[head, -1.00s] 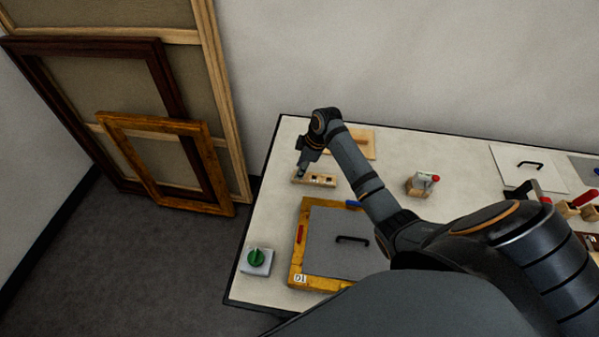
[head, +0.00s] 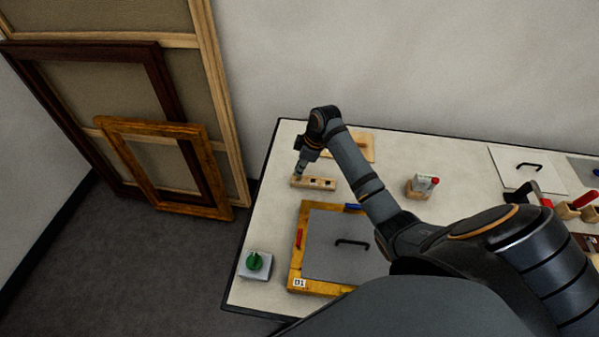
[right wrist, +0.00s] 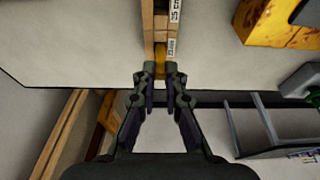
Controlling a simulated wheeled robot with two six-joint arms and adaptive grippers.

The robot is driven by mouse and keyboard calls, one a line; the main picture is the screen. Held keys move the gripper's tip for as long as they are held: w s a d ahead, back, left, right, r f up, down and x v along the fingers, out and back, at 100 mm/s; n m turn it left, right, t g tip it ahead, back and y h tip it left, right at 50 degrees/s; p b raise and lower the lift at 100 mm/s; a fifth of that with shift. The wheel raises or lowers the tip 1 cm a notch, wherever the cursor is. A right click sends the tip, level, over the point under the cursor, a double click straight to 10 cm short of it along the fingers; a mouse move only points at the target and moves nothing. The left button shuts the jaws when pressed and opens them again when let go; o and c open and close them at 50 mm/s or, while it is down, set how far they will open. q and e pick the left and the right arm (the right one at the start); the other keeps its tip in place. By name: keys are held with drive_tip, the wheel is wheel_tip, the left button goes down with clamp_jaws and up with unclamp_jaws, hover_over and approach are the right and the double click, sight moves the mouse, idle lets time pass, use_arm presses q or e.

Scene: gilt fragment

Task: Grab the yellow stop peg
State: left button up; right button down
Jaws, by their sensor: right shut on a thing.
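The yellow stop peg (right wrist: 160,70) sits at the near end of a narrow wooden block with white labels (right wrist: 147,38), between my right fingertips in the right wrist view. My right gripper (right wrist: 161,76) is shut on it. In the head view my right gripper (head: 301,168) points down at the left end of the wooden block (head: 323,184), which lies on the pale table. The peg is too small and covered to make out there. My left gripper is not in view.
A gilt frame (head: 297,262) with a grey handled plate (head: 325,225) lies in front of the block. A wooden board (head: 362,146) lies behind it. A green knob on a box (head: 254,262) stands at the table's left corner. A small red-tipped holder (head: 421,188) stands to the right.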

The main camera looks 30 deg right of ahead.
drive_tip(key=shift+w+r+b, duration=0.1)
drive_tip(key=shift+r+b, duration=0.35)
drive_tip(key=shift+r, duration=0.25)
drive_tip(key=s+a+r+p, duration=0.4)
drive_tip(key=s+a+r, duration=0.4)
drive_tip(key=s+r, duration=0.2)
drive_tip(key=shift+s+a+p, duration=0.3)
drive_tip(key=shift+s+p, duration=0.1)
drive_tip(key=shift+s, duration=0.3)
